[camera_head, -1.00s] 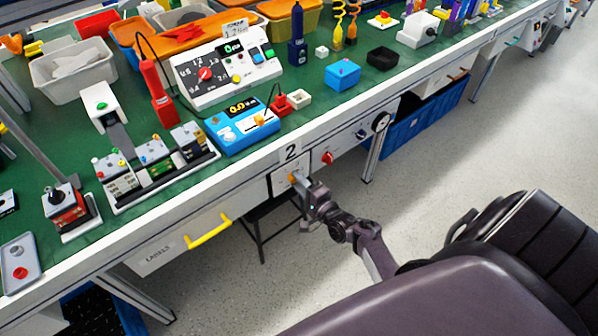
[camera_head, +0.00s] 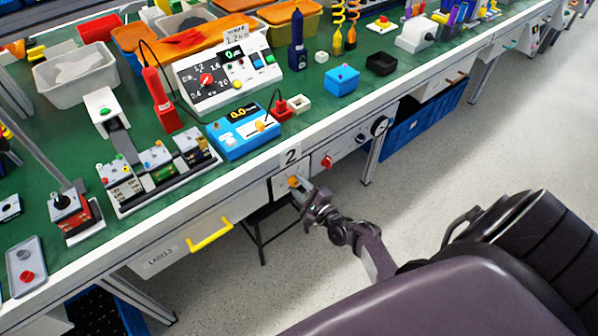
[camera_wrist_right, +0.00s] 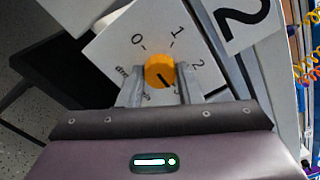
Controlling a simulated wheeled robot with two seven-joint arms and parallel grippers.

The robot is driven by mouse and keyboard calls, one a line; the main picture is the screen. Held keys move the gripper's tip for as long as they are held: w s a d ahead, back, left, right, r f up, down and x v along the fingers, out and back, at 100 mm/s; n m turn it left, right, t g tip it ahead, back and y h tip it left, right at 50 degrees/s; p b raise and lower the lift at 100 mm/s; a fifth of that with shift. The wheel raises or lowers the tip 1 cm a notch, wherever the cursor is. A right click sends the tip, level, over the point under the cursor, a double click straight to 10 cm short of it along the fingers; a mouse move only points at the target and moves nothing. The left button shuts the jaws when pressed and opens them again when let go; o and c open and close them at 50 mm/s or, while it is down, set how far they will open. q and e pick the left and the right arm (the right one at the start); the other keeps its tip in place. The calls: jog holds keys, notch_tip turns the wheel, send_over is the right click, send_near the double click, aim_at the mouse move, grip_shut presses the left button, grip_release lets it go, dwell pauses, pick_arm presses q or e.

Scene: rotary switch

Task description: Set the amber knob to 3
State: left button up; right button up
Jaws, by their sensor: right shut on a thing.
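The amber knob (camera_wrist_right: 157,66) sits on a white dial plate (camera_wrist_right: 112,52) with the marks 0, 1 and 2 in sight, plus a partly covered word at the lower left. A dark line on the knob points down and right, past the 2. In the head view the knob (camera_head: 292,181) is on the bench's front panel under the "2" label. My right gripper (camera_wrist_right: 160,76) is shut on the knob, one finger on each side; it also shows in the head view (camera_head: 299,187). My left gripper is out of view.
A red knob (camera_head: 327,162) and a black dial (camera_head: 379,126) are on the same bench front, to the right. A yellow drawer handle (camera_head: 210,236) sticks out to the left. The benchtop holds meters and bins. The floor on the right is open.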

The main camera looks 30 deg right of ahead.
jog(key=o, duration=1)
jog(key=shift+c, duration=0.2)
jog(key=shift+s, duration=0.1)
jog(key=s, duration=0.7)
jog(key=shift+s+d+p, duration=0.3)
jog(key=shift+p, duration=0.15)
